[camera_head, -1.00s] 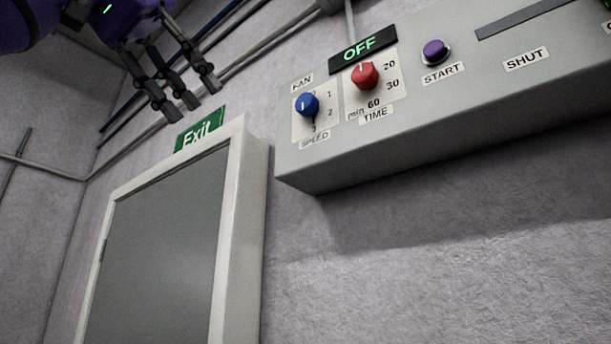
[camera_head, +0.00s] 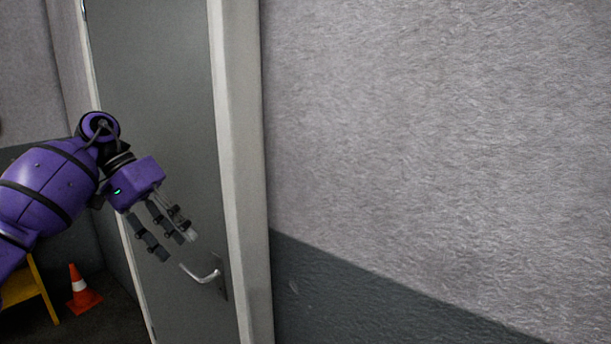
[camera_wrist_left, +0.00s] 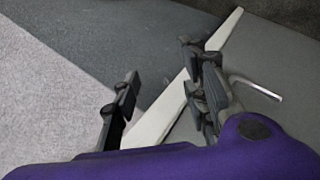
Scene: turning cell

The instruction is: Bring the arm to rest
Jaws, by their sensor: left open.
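My left gripper (camera_head: 172,237) shows in the head view in front of the grey door, its fingers pointing down and to the right. It is open and empty. In the left wrist view its dark fingers (camera_wrist_left: 165,105) stand apart, with wall and door frame behind them and nothing between them. My purple left arm comes in from the left edge of the head view. My right gripper is in neither view.
The grey door (camera_head: 165,90) has a silver handle (camera_head: 203,274) just below the left gripper; the handle also shows in the wrist view (camera_wrist_left: 258,87). A white door frame (camera_head: 238,150) borders it. An orange cone (camera_head: 80,290) and a yellow stand (camera_head: 42,285) are at lower left.

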